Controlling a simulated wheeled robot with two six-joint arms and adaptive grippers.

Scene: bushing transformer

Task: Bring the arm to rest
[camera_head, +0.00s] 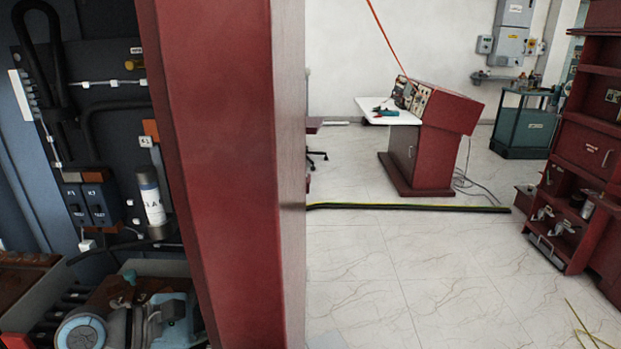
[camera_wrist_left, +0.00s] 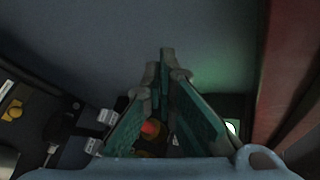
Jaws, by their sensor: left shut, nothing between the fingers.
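My left gripper (camera_wrist_left: 165,65) shows in the left wrist view, its two green-padded fingers meeting at the tips with nothing between them. It is in front of a dark grey panel surface (camera_wrist_left: 120,30). An orange-red knob or button (camera_wrist_left: 150,129) shows in the gap between the finger bases, behind them. I do not make out the left gripper's fingers in the head view. My right gripper is in neither view.
In the head view a red cabinet post (camera_head: 225,150) stands close in front. Left of it is a dark panel with cables, blue switches (camera_head: 90,204) and a white cylinder (camera_head: 151,197). Right are open tiled floor (camera_head: 400,260), a red console (camera_head: 430,140) and a red cabinet (camera_head: 585,150).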

